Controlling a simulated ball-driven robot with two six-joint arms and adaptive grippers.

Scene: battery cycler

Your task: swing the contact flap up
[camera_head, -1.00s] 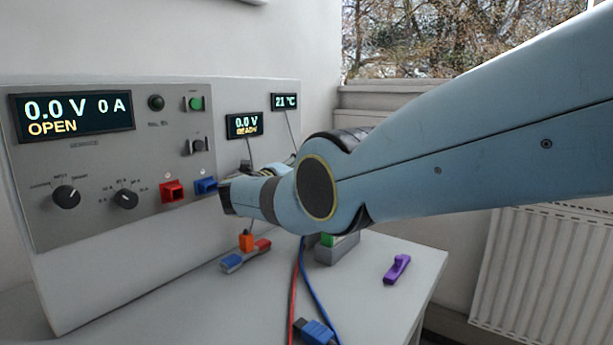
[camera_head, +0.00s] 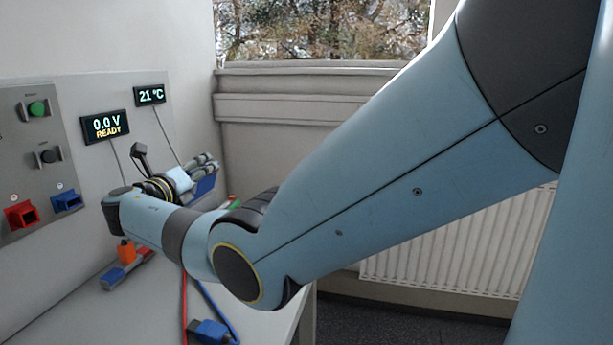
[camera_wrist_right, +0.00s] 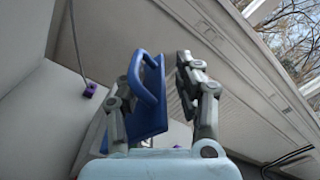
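The blue contact flap (camera_wrist_right: 152,112) with its loop-shaped handle (camera_wrist_right: 146,80) shows in the right wrist view, standing tilted. My right gripper (camera_wrist_right: 155,82) is open around it: one finger is close on its left side, the other is to the right with a gap. In the head view a blue part of the flap (camera_head: 204,187) shows just beyond my right gripper (camera_head: 205,165). My right arm hides most of what lies behind it. My left gripper is not in view.
The cycler panel with red (camera_head: 21,215) and blue sockets (camera_head: 66,201) stands at the left. An orange, blue and red piece (camera_head: 126,268) and a blue connector (camera_head: 212,332) with cables lie on the table (camera_head: 265,325).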

